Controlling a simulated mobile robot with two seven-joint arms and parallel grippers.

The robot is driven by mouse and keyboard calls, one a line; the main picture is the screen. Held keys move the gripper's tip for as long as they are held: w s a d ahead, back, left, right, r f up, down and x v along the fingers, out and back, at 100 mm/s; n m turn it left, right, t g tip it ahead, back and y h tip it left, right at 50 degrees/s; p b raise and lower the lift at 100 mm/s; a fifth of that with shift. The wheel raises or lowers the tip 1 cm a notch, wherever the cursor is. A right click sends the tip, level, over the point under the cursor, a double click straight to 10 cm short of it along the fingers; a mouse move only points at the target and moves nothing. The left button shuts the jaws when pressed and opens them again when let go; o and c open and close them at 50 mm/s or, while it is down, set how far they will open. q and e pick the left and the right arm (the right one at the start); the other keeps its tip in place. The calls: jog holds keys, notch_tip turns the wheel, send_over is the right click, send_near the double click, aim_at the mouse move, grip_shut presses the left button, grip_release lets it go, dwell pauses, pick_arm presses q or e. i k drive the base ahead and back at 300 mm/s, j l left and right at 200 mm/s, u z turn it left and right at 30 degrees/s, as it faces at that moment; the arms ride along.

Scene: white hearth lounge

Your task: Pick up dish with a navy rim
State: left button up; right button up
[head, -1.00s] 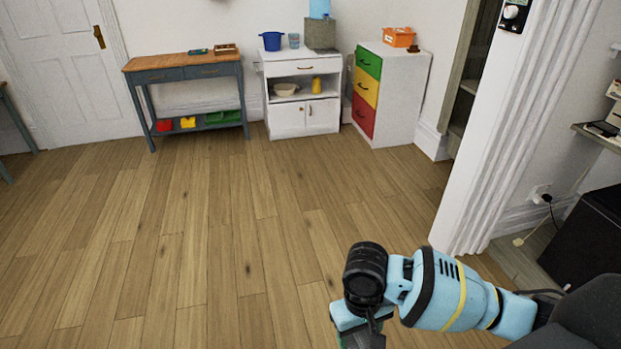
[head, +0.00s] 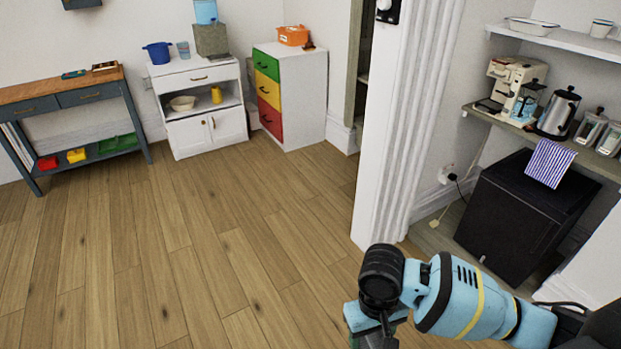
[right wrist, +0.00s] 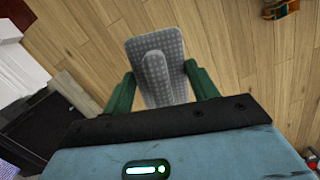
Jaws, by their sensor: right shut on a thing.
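A white dish (head: 533,26) with a thin dark rim sits on the upper wall shelf at the top right of the head view. The rim looks navy, but it is small here. My right gripper (right wrist: 161,84) is shut on a grey, dotted, flat oblong thing (right wrist: 178,91) with a raised strip along its middle. The right gripper shows only partly at the bottom of the head view (head: 376,335), well below and left of the dish and apart from it. My left gripper is not in view.
The lower shelf (head: 485,116) holds a coffee machine, a kettle and jars. A black fridge (head: 525,215) with a striped cloth stands below. A white fluted door frame (head: 395,130) stands left of this nook. The wooden floor is clear.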

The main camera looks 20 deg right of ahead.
aim_at(534, 28)
jog(key=i+l+z, duration=0.2)
jog(key=z, duration=0.3)
jog(key=i+l+z, duration=0.25)
jog(key=z, duration=0.2)
jog(key=i+l+z, duration=0.15)
jog(key=i+z, duration=0.15)
jog(key=i, duration=0.2)
jog(key=i+z, duration=0.25)
jog(key=i, duration=0.2)
jog(key=i+l+u, duration=0.1)
jog(key=i, duration=1.1)
jog(key=i+l+u, duration=0.1)
jog(key=i, duration=0.25)
jog(key=i+l+u, duration=0.15)
jog(key=i, duration=0.2)
jog(key=k+j+u, duration=0.15)
jog(key=i+l+z, duration=0.2)
jog(key=k+j, duration=0.05)
jog(key=j, duration=0.05)
